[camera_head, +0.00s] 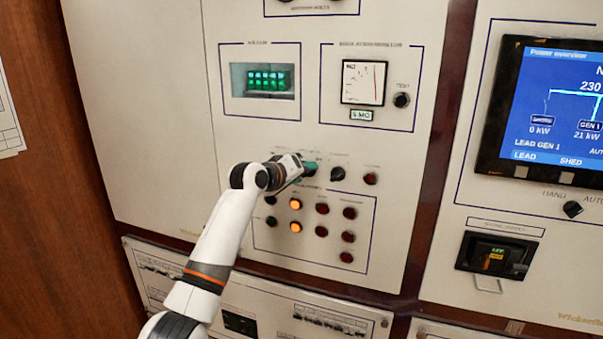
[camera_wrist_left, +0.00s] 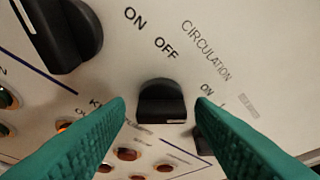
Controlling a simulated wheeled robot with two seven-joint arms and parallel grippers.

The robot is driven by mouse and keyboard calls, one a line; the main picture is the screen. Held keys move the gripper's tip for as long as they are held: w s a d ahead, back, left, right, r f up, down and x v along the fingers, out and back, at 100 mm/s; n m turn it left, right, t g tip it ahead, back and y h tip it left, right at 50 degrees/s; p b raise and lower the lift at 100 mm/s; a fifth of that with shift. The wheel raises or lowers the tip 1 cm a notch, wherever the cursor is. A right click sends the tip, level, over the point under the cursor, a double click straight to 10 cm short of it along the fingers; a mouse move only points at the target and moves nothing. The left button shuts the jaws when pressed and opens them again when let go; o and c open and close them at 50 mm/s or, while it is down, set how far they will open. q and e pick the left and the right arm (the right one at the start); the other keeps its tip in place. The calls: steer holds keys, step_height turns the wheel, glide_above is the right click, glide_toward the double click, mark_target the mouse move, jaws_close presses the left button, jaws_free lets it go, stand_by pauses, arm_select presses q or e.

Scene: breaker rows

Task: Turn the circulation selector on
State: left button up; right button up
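The circulation selector is a black knob (camera_wrist_left: 162,102) on the light panel, below the printed word CIRCULATION in the left wrist view. OFF is printed above it and ON to its right. I cannot tell which mark the knob points at. My left gripper (camera_wrist_left: 157,108) is open, with one teal finger on each side of the knob and a visible gap on both sides. In the head view my left gripper (camera_head: 309,168) is at the upper row of controls and hides the selector. My right gripper is not in view.
Another black knob (camera_head: 337,173) and a red button (camera_head: 370,178) are to the right of my gripper. Lit orange buttons (camera_head: 295,204) and several dark red ones are below. A larger black knob (camera_wrist_left: 68,32) is at upper left in the wrist view.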

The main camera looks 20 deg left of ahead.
arm_select(q)
steer(key=shift+o, duration=0.2)
steer(key=b+v, duration=0.3)
steer(key=v, duration=0.9)
steer(key=shift+b, duration=0.4)
